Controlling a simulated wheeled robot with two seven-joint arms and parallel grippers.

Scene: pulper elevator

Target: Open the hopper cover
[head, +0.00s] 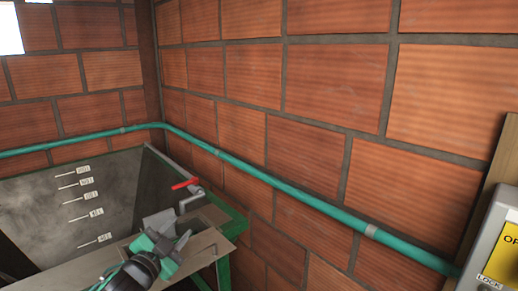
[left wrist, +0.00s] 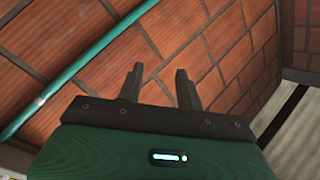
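The hopper (head: 120,195) is at the lower left of the head view, with grey walls and several level marks on its inner face. A red handle (head: 186,183) on a grey crank-like bracket (head: 190,203) stands at its right corner. I cannot tell which part is the cover. My left gripper (head: 171,240), green and black, is in front of that bracket, over a beige ledge. In the left wrist view its two dark fingers (left wrist: 158,84) are apart with nothing between them. My right gripper is not in view.
A green pipe (head: 290,192) runs along the brick wall (head: 320,110) behind the hopper. A green frame post (head: 223,268) stands below the ledge. A grey box with a yellow label (head: 505,250) is at the right edge.

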